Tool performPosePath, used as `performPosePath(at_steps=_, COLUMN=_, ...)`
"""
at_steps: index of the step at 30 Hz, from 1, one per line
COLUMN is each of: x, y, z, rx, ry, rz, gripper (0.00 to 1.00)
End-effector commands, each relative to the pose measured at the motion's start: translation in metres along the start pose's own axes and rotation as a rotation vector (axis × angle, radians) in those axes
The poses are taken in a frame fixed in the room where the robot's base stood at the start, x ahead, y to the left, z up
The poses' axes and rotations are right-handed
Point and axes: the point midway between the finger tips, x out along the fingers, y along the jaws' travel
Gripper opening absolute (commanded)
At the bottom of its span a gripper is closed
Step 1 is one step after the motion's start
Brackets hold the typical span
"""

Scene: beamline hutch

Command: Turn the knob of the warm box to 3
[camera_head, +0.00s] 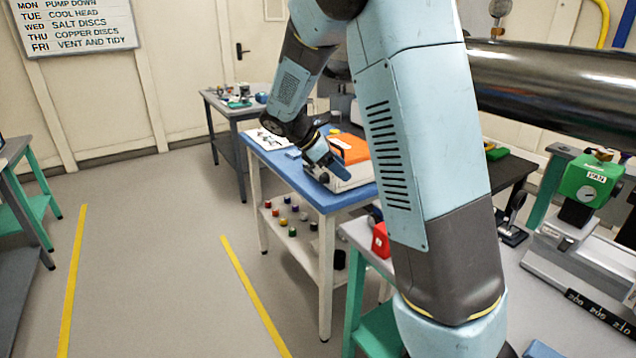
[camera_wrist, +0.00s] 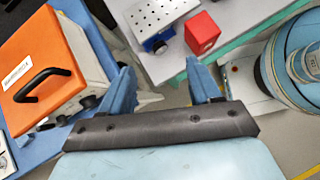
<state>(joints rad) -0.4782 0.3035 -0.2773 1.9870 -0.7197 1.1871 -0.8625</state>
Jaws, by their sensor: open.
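The warm box (camera_head: 352,162) stands on the blue table, pale-sided with an orange lid. In the wrist view the box (camera_wrist: 48,48) is at the left, its lid carrying a black handle (camera_wrist: 42,85) and a white label. A dark round knob (camera_wrist: 88,101) shows on its side, just left of my left finger. The knob's scale and setting cannot be read. My gripper (camera_head: 336,167) is close beside the box, pointing down. In the wrist view my gripper (camera_wrist: 160,70) is open, with nothing between the fingers; the knob lies outside them.
The blue table (camera_head: 290,164) has a lower shelf (camera_head: 305,241) with several small coloured items. A red block (camera_wrist: 202,33) and a perforated plate (camera_wrist: 160,20) sit on a neighbouring bench. A large dark pipe (camera_head: 550,85) crosses the upper right. The left floor is open.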

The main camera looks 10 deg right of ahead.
Motion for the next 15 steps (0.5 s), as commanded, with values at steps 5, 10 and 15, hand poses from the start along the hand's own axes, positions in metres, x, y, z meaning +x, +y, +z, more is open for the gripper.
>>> performPosePath(at_steps=5, x=0.008, y=0.035, z=-0.039, rx=-0.213, ry=-0.165, rz=0.019, gripper=0.63)
performPosePath(at_steps=10, x=0.013, y=0.066, z=-0.077, rx=-0.411, ry=-0.331, rz=0.032, gripper=0.63)
performPosePath(at_steps=15, x=0.015, y=0.092, z=-0.119, rx=-0.601, ry=-0.508, rz=0.039, gripper=0.63)
